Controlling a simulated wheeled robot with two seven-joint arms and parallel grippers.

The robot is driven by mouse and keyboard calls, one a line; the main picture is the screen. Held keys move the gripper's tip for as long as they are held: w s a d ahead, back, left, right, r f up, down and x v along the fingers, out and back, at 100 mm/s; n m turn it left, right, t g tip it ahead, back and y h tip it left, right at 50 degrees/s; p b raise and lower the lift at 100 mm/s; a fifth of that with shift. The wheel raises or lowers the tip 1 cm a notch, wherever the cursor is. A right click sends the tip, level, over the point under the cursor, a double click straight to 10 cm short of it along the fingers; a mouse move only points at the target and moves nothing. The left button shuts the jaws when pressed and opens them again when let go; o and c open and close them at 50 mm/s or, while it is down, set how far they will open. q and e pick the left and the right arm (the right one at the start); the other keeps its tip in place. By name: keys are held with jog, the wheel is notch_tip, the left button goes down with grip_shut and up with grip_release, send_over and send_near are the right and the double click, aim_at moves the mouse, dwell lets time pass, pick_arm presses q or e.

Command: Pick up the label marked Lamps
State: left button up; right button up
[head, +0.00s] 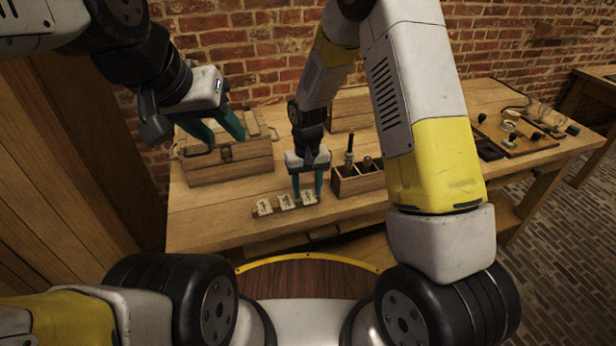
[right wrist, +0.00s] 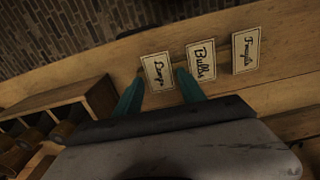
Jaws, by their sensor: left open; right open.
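The Lamps label (right wrist: 157,71) is a small cream card with a dark border and black script. It is at the left end of a row of three in the right wrist view, and in the head view it is the right-hand card (head: 309,199). My right gripper (head: 308,190) is open and low over the table. Its teal fingers (right wrist: 160,86) appear on either side of the Lamps label, apart from each other with nothing held. Whether they touch the card I cannot tell. My left gripper (head: 226,138) is open and empty, raised by the wooden chest.
The Bulbs label (right wrist: 201,61) and a third label (right wrist: 245,52) stand close beside Lamps. A wooden compartment box (head: 346,188) with dark cylinders is right of my right gripper. A wooden chest (head: 228,170) is at the left. The tabletop (head: 215,215) left of the labels is clear.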

grip_shut()
jog(key=shift+r, duration=0.1)
dwell(0.3)
